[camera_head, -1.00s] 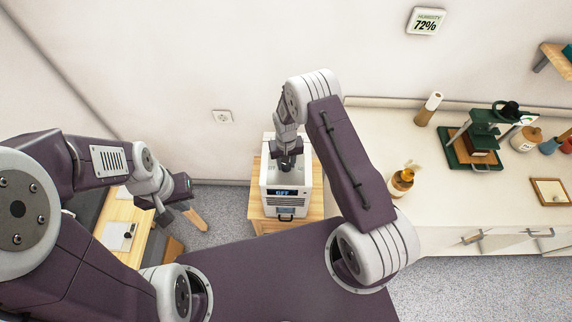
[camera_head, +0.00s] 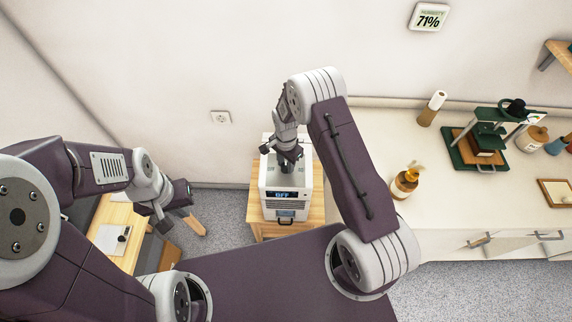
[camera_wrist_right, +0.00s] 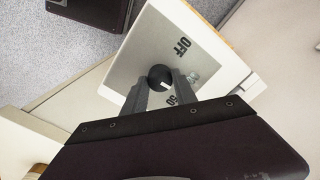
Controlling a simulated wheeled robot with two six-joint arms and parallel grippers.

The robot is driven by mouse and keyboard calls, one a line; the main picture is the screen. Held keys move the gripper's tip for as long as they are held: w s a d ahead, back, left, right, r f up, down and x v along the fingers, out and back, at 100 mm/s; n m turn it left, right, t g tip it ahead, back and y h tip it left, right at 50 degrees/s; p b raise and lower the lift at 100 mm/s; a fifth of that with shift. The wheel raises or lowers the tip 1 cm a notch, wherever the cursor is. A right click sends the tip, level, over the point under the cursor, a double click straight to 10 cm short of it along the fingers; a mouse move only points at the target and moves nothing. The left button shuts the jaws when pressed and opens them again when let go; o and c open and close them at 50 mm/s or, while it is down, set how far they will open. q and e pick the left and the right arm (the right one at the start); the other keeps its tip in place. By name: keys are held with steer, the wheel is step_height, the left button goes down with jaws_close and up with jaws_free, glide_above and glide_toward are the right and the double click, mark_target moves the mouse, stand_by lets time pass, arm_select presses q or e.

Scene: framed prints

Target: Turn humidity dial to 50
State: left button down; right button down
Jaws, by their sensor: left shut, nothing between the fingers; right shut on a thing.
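The white dehumidifier box (camera_head: 271,205) stands on a small wooden table, its front display (camera_head: 282,194) appearing to read OFF. The round black dial (camera_wrist_right: 160,76) sits on a grey top panel (camera_wrist_right: 148,50) with OFF and 50 printed around it and another label I cannot read. A white mark on the dial faces the lower right, roughly toward the 50. My right gripper (camera_wrist_right: 160,92) is shut on the dial from above; it also shows in the head view (camera_head: 289,158), hiding the dial there. My left gripper (camera_head: 178,205) is shut and empty, away to the left.
A wooden desk (camera_head: 112,225) stands at left. Grey floor shows between them.

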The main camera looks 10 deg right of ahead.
mark_target(286, 165)
steer(key=m, duration=0.3)
steer(key=shift+b, duration=0.35)
steer(key=shift+m, duration=1.7)
steer(key=c, duration=1)
jaws_free()
step_height(286, 165, up, 9)
steer(key=shift+f+b, duration=0.15)
steer(key=shift+b, duration=0.7)
steer(key=shift+r, duration=0.2)
